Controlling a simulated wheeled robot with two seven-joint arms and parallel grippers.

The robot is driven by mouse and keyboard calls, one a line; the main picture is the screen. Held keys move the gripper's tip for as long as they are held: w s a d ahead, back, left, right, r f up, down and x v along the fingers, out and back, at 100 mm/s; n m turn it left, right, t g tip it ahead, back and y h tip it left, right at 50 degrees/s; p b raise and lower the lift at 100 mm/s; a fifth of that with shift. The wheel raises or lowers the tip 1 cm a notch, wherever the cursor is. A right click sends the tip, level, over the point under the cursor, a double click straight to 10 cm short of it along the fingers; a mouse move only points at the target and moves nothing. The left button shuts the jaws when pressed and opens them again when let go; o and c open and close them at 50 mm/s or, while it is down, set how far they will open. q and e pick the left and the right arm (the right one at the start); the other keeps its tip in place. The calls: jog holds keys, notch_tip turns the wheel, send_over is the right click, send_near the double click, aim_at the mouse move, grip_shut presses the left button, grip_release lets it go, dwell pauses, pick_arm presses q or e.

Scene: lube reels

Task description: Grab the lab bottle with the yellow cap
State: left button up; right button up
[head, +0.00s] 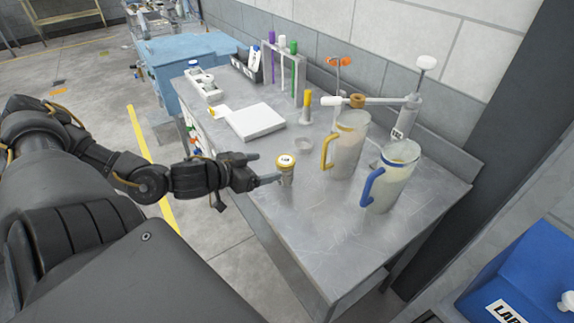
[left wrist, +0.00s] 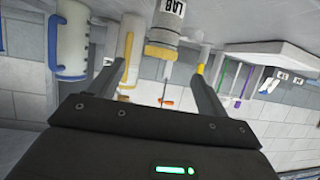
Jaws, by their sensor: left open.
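The lab bottle (head: 286,178) is small and clear, with a yellow cap that has a white labelled top. It stands upright near the front left edge of the metal table. My left gripper (head: 267,168) is open just left of the bottle, with its fingers pointing at it. In the left wrist view, which is turned over, the bottle (left wrist: 162,34) with its yellow band and "LAB" label shows beyond and between the open fingers (left wrist: 160,72). I cannot tell whether a finger touches it. My right gripper is not in view.
The metal table (head: 325,265) is bare at its front. A yellow-handled jug (head: 347,145) and a blue-handled jug (head: 388,185) stand right of the bottle.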

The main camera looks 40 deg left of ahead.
aim_at(284, 161)
pick_arm(q)
jog(key=shift+b+x, duration=0.5)
jog(key=shift+x, duration=1.65)
jog(key=shift+w+f, duration=0.25)
jog(key=shift+w, duration=0.3)
jog(key=shift+w+d+p, duration=0.1)
jog(key=shift+w+p, duration=0.3)
jog(key=shift+w, duration=0.15)
jog(key=p+x, duration=0.1)
jog(key=x, duration=0.2)
jog(key=shift+w+d+f, duration=0.1)
jog(key=shift+w+f, duration=0.2)
jog(key=shift+w, duration=0.15)
jog(key=c, duration=1.1)
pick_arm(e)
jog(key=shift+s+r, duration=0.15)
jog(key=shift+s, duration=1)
